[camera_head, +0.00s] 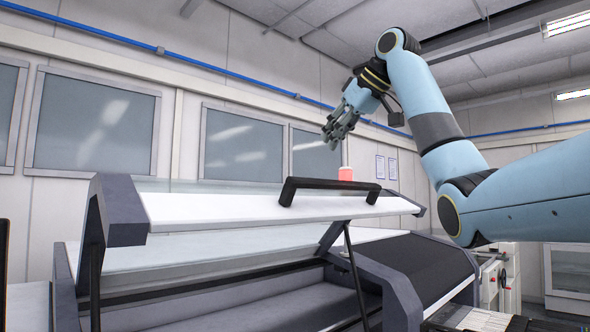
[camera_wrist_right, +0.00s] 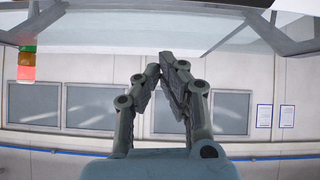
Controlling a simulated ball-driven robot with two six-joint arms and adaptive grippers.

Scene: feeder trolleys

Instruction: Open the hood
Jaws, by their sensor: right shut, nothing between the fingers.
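The hood (camera_head: 250,207) of the machine is raised and tilted, with a gap beneath it. Its light panel sits between dark side pieces, and a thin strut (camera_head: 356,275) stands beneath it. The black bar handle (camera_head: 333,186) is on its front face. My right gripper (camera_head: 330,142) is shut and empty, above the handle and apart from it in the head view. In the right wrist view, its fingers (camera_wrist_right: 167,60) meet at the tips, and part of a pale panel lies along the top of that upside-down picture. My left gripper is not in view.
A red signal light (camera_head: 345,174) stands behind the hood; the wrist view shows its green, orange and red segments (camera_wrist_right: 27,64). Windows (camera_head: 245,145) line the wall behind. A dark curved cover (camera_head: 425,268) lies right of the raised hood. Open air surrounds my right gripper.

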